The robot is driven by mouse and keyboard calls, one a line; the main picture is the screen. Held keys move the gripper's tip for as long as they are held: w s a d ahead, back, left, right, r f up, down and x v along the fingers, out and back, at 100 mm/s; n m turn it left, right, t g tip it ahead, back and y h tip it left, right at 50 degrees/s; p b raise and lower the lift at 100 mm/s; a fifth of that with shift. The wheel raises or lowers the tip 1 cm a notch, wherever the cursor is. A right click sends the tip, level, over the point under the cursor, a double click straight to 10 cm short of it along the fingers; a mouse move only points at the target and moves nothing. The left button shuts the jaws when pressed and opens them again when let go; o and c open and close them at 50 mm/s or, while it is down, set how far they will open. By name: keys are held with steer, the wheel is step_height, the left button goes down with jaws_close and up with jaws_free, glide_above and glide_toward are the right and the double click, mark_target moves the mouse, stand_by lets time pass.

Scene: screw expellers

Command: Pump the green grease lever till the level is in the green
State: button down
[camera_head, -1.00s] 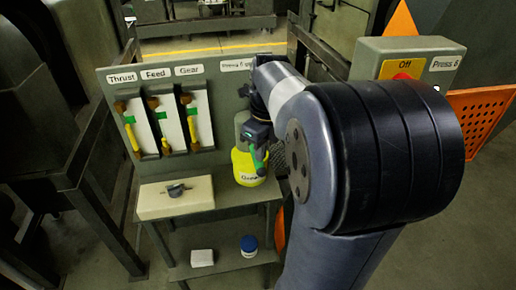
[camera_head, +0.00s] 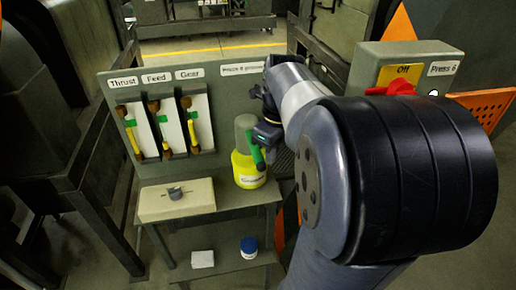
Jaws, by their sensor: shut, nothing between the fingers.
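The green grease lever (camera_head: 257,154) stands out at the right side of a yellow grease pot (camera_head: 249,177) with a grey, clear-looking upper part (camera_head: 243,130). My gripper (camera_head: 264,141) is shut and empty, at the lever's upper end. I cannot tell if it touches the lever. Three level tubes labelled Thrust (camera_head: 134,133), Feed (camera_head: 160,130) and Gear (camera_head: 190,125) are on the panel, each with a green band and some yellow in or beside it. The exact levels are too small to read.
A beige box with a grey knob (camera_head: 176,200) sits left of the pot. A white block (camera_head: 202,258) and a blue-lidded jar (camera_head: 249,247) are on the lower shelf. A Press 6 box (camera_head: 440,60) with a red switch (camera_head: 395,88) stands at the right, close behind my arm.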

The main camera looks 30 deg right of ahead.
step_height(320, 180, up, 10)
steer(key=s, duration=0.1)
steer(key=shift+d, duration=0.2)
stand_by(0.6)
step_height(320, 180, down, 11)
steer(key=w, duration=0.1)
steer(key=shift+a, duration=0.25)
steer(key=shift+w+r, duration=0.1)
steer(key=shift+r, duration=0.1)
